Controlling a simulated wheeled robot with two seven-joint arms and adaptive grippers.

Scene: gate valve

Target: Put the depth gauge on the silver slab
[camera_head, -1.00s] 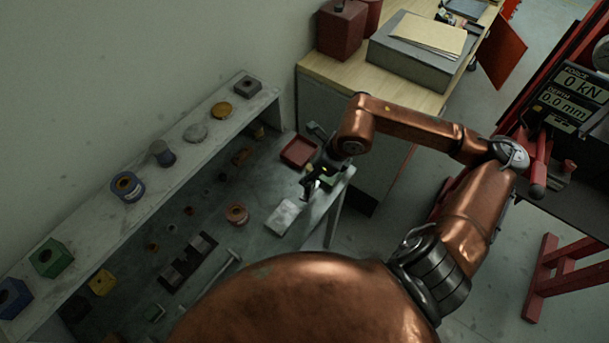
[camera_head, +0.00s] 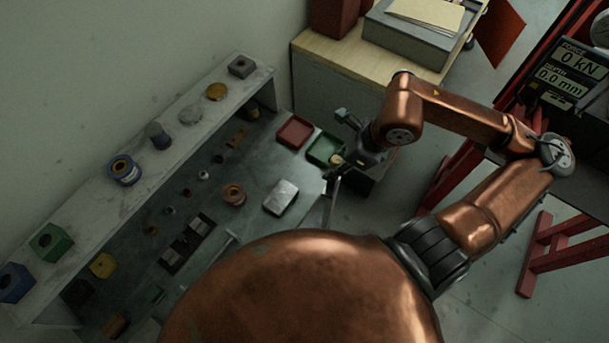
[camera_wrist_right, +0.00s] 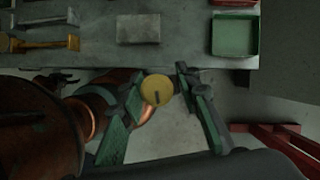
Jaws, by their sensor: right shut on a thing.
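The silver slab (camera_head: 281,197) lies flat on the bench and its visible top is bare. It also shows at the top of the right wrist view (camera_wrist_right: 138,29). My right gripper (camera_head: 340,164) is right of the slab, by the bench's right edge. It is shut on the depth gauge (camera_wrist_right: 156,90), whose round yellow face with a dark mark shows between the fingers (camera_wrist_right: 158,88). In the wrist view the gauge appears apart from the slab, outside the bench edge. The gauge's far side is hidden. My left gripper is not in view.
A green tray (camera_head: 323,149) and a red tray (camera_head: 295,132) stand behind the slab. A copper-coloured round part (camera_head: 234,194) sits left of it. A raised shelf (camera_head: 90,212) with several parts runs along the wall. A wooden-topped cabinet (camera_head: 340,55) stands behind.

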